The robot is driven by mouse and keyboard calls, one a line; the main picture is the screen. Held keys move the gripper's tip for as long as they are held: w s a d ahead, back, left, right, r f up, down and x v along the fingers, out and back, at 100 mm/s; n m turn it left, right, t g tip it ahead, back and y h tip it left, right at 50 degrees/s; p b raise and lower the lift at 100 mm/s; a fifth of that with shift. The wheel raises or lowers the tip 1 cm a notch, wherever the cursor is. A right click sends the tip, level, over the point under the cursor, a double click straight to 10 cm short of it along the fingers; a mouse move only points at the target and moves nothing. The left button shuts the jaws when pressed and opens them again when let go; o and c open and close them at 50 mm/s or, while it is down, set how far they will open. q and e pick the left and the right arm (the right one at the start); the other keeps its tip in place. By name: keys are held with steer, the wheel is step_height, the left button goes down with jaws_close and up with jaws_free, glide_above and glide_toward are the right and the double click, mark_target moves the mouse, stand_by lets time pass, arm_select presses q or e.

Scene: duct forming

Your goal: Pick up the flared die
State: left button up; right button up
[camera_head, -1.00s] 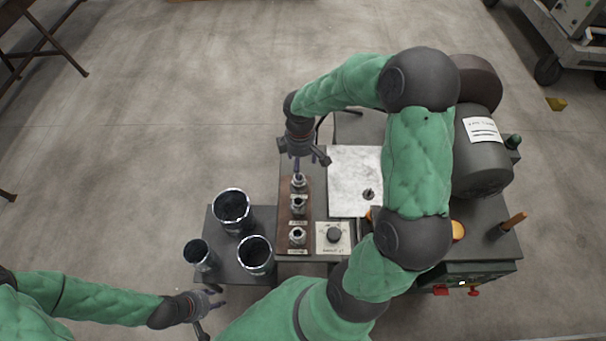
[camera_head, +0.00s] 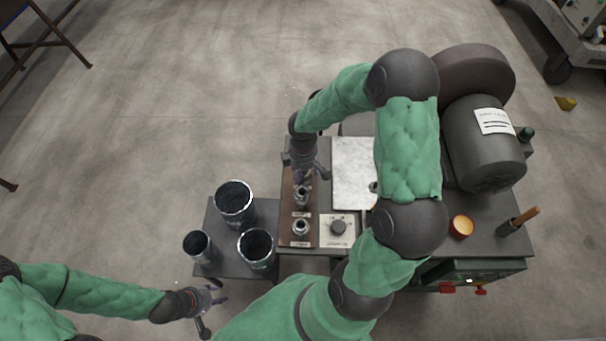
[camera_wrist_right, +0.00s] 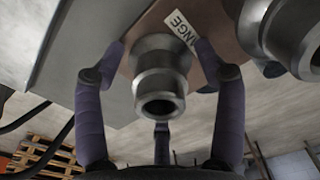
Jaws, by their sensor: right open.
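Several steel dies stand on a brown wooden strip (camera_head: 287,215) at the bench's left side. The middle die (camera_head: 302,195) and the near die (camera_head: 300,227) show in the head view; the far one is hidden by my right gripper. I cannot tell from the head view labels which is the flared die. My right gripper (camera_head: 307,176) is over the far end of the strip. In the right wrist view its open fingers (camera_wrist_right: 160,55) stand around a stepped round die (camera_wrist_right: 160,85), apart from its sides; the label behind ends in "ANGE". My left gripper (camera_head: 210,308) is open and empty, low at left.
A second die (camera_wrist_right: 285,35) is close to the right finger in the wrist view. Several dark duct pieces (camera_head: 234,202) stand on a side table (camera_head: 212,225) left of the strip.

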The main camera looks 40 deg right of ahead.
steer(key=shift+r, duration=0.1)
jaws_close()
